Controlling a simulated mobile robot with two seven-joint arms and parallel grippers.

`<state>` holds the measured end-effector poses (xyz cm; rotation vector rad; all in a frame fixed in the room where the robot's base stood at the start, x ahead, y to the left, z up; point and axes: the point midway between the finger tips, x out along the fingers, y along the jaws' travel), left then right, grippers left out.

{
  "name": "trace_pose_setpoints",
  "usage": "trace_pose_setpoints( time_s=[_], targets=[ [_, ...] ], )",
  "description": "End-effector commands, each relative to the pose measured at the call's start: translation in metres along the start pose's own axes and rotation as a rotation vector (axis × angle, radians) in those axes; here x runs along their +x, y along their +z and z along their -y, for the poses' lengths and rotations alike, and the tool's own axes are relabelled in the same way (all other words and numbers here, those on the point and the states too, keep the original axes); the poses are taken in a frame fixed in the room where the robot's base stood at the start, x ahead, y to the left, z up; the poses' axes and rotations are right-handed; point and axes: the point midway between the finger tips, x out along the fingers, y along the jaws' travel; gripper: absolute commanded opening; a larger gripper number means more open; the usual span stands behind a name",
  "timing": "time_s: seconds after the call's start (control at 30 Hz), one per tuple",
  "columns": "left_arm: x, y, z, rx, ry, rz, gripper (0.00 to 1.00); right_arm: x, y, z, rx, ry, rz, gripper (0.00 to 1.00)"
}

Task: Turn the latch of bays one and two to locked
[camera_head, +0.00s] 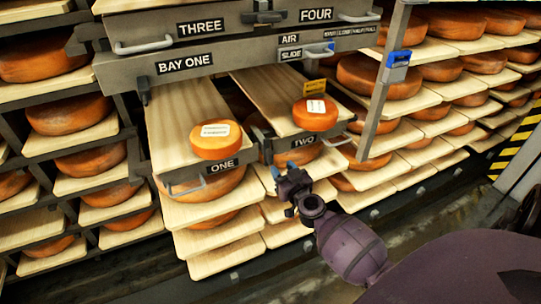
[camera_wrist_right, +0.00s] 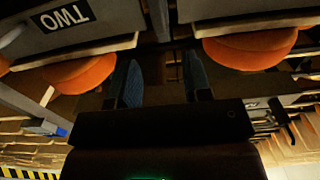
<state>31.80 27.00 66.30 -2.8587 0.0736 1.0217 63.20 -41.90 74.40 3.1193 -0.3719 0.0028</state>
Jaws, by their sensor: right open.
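The drawer of bay one (camera_head: 173,118), labelled ONE, and the drawer of bay two (camera_head: 262,88), labelled TWO, are both pulled out, each with a small labelled cheese on its board. A dark fitting (camera_head: 260,133) sits between their fronts; I cannot tell its latch position. My right gripper (camera_head: 284,169) is open and empty, with blue fingertips, just below and in front of the gap between the drawers. In the right wrist view its fingers (camera_wrist_right: 162,80) point into this gap, with the inverted TWO label (camera_wrist_right: 64,16) at left. My left gripper is out of view.
Drawers THREE (camera_head: 201,28) and FOUR (camera_head: 317,14) are above, with a dark latch-like part (camera_head: 262,13) between them. A grey post (camera_head: 384,85) with a blue-topped box (camera_head: 397,60) stands right. Cheese shelves surround the bays; open floor lies at lower right.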

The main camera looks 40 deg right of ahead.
Motion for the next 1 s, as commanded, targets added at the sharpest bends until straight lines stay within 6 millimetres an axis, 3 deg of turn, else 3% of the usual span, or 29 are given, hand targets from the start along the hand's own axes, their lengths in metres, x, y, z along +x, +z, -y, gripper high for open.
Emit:
trace_pose_setpoints(
  time_s=[0.3, 0.5, 0.93, 1.0],
  targets=[
    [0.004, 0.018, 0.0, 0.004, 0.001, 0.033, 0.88, 0.052, 0.004, 0.0, -0.001, -0.001, 0.004, 0.45],
    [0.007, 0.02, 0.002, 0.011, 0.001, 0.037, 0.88, 0.072, 0.004, 0.001, 0.0, -0.002, 0.004, 0.45],
    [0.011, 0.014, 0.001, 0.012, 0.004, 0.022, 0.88, 0.081, 0.001, 0.0, 0.0, -0.001, 0.001, 0.45],
    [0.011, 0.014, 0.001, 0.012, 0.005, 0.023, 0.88, 0.081, 0.001, 0.001, 0.0, -0.001, 0.001, 0.37]
  ],
)
